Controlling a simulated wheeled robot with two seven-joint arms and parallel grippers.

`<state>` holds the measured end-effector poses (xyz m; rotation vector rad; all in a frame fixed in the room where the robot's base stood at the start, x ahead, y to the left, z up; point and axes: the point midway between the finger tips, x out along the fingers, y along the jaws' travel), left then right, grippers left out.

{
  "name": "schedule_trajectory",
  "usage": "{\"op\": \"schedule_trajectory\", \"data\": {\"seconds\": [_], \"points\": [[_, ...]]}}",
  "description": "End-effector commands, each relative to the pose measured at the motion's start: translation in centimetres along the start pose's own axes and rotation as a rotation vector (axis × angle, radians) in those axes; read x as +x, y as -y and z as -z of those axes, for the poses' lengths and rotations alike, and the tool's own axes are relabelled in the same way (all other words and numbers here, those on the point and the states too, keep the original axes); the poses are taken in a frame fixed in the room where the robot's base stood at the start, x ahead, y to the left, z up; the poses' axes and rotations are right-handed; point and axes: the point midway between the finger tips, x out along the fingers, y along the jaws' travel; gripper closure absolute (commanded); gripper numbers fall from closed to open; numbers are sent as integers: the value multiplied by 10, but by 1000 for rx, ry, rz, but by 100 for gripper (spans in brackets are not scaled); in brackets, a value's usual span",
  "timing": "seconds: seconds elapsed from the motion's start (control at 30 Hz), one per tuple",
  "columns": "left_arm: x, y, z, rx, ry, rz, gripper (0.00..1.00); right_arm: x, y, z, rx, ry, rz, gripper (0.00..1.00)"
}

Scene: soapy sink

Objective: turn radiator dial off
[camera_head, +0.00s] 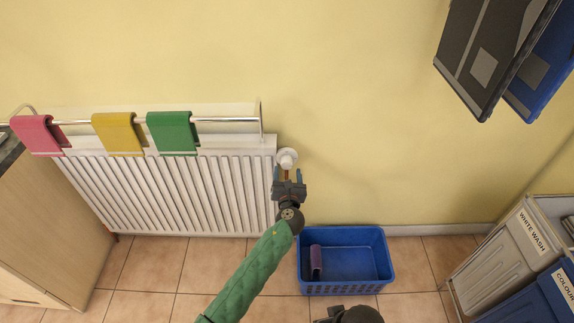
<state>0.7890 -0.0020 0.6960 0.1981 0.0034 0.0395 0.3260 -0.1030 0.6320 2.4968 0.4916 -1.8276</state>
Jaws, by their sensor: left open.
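The white radiator dial (287,157) is a round knob at the upper right corner of the white radiator (170,190), against the yellow wall. My left gripper (287,172) reaches up from below on the green-sleeved arm. Its two fingers are apart, and their tips are just below the dial in the picture. I cannot tell whether they touch it. The lower side of the dial and its valve are partly hidden by the gripper.
A rail (225,119) above the radiator holds pink (38,135), yellow (118,134) and green (172,133) cloths. A blue basket (345,288) with a purple item stands on the tiles. Laundry bins (500,262) are at right, a wooden cabinet (50,225) at left.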

Motion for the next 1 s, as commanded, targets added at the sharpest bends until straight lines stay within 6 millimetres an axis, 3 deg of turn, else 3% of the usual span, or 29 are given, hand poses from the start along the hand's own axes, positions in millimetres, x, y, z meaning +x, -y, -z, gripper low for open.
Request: {"op": "schedule_trajectory", "data": {"seconds": [0.3, 0.7, 0.93, 1.0], "points": [[39, 0, 0, -1, 0, 0, 39, -6, -3, -1, 3, 13, -9, 29], [46, 0, 0, -1, -1, 0, 39, -6, -4, -3, 3, 19, -11, 29], [46, 0, 0, -1, -1, 0, 84, -6, -4, -2, 3, 17, -11, 29], [46, 0, 0, -2, -1, 0, 84, -6, -4, -2, 3, 17, -11, 29]]}}
